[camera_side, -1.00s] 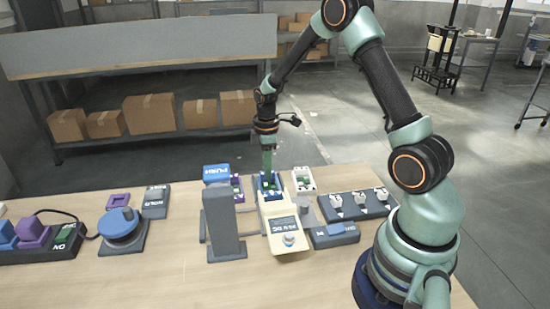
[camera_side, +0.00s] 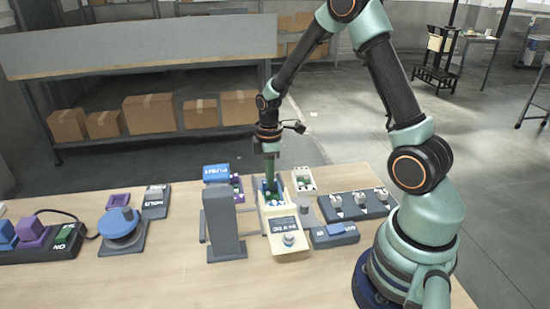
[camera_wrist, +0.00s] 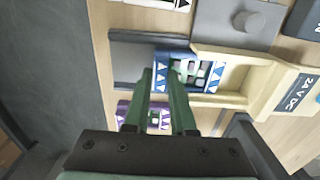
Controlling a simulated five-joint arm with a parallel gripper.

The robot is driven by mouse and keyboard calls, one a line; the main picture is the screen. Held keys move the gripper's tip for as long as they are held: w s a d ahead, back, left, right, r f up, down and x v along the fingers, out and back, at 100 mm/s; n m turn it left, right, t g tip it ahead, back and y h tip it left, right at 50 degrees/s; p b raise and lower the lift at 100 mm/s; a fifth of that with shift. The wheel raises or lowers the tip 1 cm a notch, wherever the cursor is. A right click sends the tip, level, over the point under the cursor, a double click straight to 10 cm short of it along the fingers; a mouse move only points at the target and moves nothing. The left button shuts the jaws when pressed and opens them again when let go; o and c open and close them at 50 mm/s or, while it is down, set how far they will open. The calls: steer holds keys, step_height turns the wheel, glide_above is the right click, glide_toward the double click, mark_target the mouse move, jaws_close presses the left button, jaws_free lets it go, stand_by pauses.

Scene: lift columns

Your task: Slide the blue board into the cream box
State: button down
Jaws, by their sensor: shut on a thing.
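The blue board (camera_wrist: 217,73), with white triangles and green parts, shows in the wrist view at the left end of the cream box (camera_wrist: 262,58). Its right part appears to lie between the box's side walls, with an empty hollow to its right. In the side view the cream box (camera_side: 290,243) lies on the table, and the blue board (camera_side: 281,187) is at its far end, partly hidden by my fingers. My gripper (camera_side: 269,181) points down and is shut on the board. Its green fingers (camera_wrist: 162,78) cover the board's left part in the wrist view.
A grey upright block (camera_side: 222,222) stands close left of the cream box. A white holder (camera_side: 303,180) and a grey switch unit (camera_side: 335,235) are close on the right. A purple board (camera_side: 237,187) lies left of my gripper. Bare table lies in front.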

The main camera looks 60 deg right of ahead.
steer(key=shift+s+a, duration=1.7)
steer(key=c, duration=0.8)
jaws_free()
steer(key=shift+r, duration=3)
step_height(320, 180, up, 8)
steer(key=m+t, duration=0.2)
steer(key=m, duration=0.1)
glide_above(273, 200)
steer(key=s+a, duration=0.1)
steer(key=a, duration=0.2)
steer(key=s+a+r+m+t, duration=0.1)
steer(key=s+r+m, duration=0.1)
steer(key=s+a+r+m+t, duration=0.1)
steer(key=a+r+m, duration=0.1)
steer(key=r, duration=0.1)
steer(key=s+a+r+m+t, duration=0.1)
steer(key=s+r+m, duration=0.1)
steer(key=shift+s+a+r+t, duration=0.3)
steer(key=shift+a, duration=0.05)
